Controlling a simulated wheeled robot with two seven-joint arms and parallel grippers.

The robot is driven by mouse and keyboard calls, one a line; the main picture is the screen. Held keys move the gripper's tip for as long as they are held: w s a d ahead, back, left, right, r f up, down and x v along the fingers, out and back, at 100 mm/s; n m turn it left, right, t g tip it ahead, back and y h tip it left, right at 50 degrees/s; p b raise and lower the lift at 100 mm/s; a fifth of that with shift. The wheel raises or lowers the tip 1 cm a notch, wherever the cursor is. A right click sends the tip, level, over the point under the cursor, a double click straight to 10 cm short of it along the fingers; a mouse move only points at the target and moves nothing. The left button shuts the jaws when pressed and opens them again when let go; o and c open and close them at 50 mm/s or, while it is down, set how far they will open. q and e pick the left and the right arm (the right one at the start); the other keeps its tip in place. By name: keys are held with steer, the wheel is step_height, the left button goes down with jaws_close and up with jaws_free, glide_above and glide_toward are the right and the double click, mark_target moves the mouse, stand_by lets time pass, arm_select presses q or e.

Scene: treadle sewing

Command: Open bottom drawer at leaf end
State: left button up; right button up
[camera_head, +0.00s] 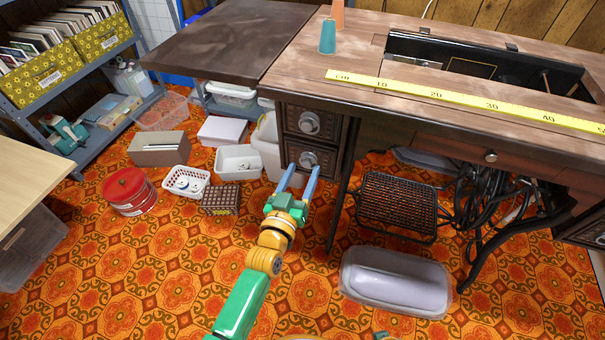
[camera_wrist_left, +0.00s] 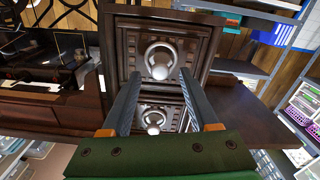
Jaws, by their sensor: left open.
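In the left wrist view the open fingers (camera_wrist_left: 157,76) reach toward the drawer fronts, one on either side of a ringed knob (camera_wrist_left: 160,60). A second knob (camera_wrist_left: 153,118) shows between the fingers. Contact with the knob cannot be told. The top drawer (camera_head: 308,120) looks shut.
Below the drawers stand a brown crate (camera_head: 221,200), white baskets (camera_head: 238,162) and a red tin (camera_head: 128,190). The treadle (camera_head: 397,205) and a grey cover (camera_head: 396,281) lie to the right.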

arm_select(q)
steer(key=shift+w+d, duration=0.1)
steer(key=shift+w, duration=0.2)
jaws_close()
stand_by(1.2)
